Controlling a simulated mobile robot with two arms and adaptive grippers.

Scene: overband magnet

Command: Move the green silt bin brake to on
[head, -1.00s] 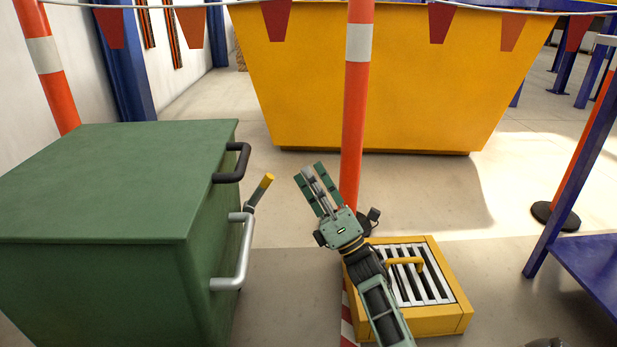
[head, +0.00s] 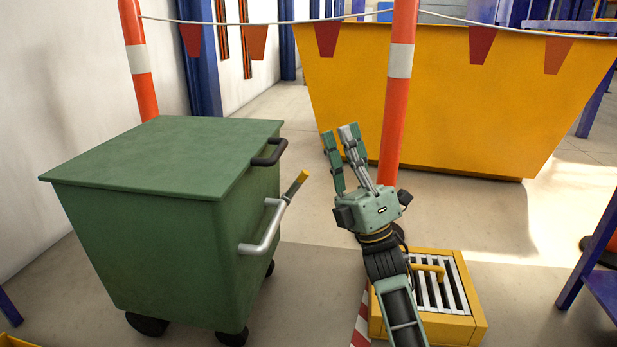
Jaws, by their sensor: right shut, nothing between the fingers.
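The green silt bin (head: 165,240) stands on dark wheels at the left, its lid closed. On its right side are a black lid handle (head: 270,155) and a silver push handle (head: 262,240). A brake lever with a yellow grip (head: 296,184) sticks up and to the right beside the silver handle; its base is hidden. My right gripper (head: 344,133) is shut and empty, pointing up in the picture, to the right of the lever and apart from it. My left gripper is not in view.
An orange post (head: 400,90) stands behind my right gripper, with a pennant line across the back. A yellow skip (head: 470,110) fills the back right. A yellow box with a grate (head: 455,325) lies below my right arm. Floor shows between bin and box.

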